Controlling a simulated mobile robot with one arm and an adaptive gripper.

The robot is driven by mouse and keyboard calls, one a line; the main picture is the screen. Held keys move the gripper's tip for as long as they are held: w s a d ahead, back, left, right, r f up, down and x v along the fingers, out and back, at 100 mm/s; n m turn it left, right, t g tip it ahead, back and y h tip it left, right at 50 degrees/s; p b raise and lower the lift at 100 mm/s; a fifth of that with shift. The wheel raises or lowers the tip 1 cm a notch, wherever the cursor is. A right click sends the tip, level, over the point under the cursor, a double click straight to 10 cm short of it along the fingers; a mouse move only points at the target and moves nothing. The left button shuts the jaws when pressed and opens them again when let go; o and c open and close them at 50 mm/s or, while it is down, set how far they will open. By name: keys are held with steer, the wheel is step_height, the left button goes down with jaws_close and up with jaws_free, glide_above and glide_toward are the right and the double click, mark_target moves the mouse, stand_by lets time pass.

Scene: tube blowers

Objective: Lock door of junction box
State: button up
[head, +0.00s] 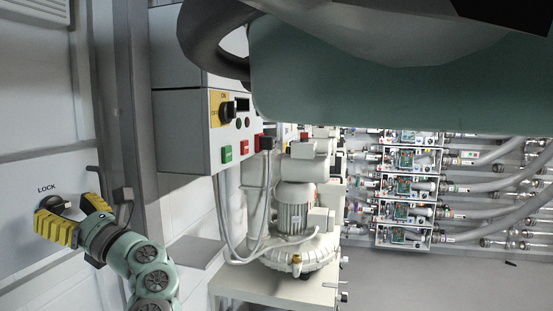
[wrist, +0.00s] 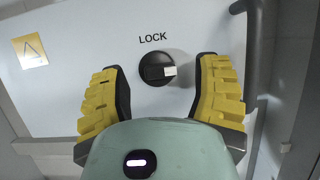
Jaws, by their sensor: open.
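The junction box door (wrist: 90,110) is a light grey panel, and it also shows at the left of the head view (head: 25,170). On it sits a round black lock knob (wrist: 153,69) with a white mark on its right side, under the word LOCK. In the head view the knob (head: 54,202) is partly hidden by my fingers. My gripper (wrist: 158,85) has yellow ribbed fingers with black pads. It is open, with one finger on each side of the knob and visible gaps to both. It also shows in the head view (head: 67,214).
A yellow warning sign (wrist: 30,50) is on the door's upper left. A dark grey bar (wrist: 254,50) runs along the right side. In the head view, a grey control box (head: 215,120) with a rotary switch stands right of a metal post, beside a pump (head: 293,215).

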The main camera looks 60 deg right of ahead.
steer(key=shift+w+a+r, duration=0.2)
steer(key=shift+w+a, duration=0.05)
steer(key=shift+w, duration=0.25)
steer(key=shift+d+f, duration=0.1)
jaws_close()
stand_by(0.4)
